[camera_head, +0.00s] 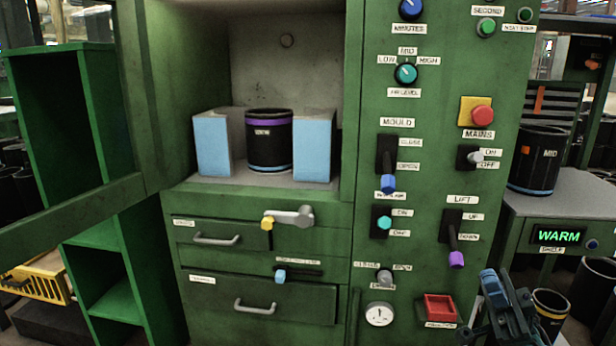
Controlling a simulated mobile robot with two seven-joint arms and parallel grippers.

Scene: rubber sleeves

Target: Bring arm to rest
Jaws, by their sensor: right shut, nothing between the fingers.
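My right gripper (508,306) is at the lower right of the head view, in front of the lower right part of the green machine (334,215). It is shut and empty, apart from the panel's switches. My left gripper is not in view. A black sleeve with a purple band (268,142) stands upright in the machine's open chamber, between two light blue blocks (213,146) and (313,147).
The control panel (440,110) carries knobs, levers and a red mains button (481,115). A black sleeve marked MID (538,160) stands on the grey shelf (560,192) at right, above a WARM display (558,235). The open green door (70,220) juts out at left.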

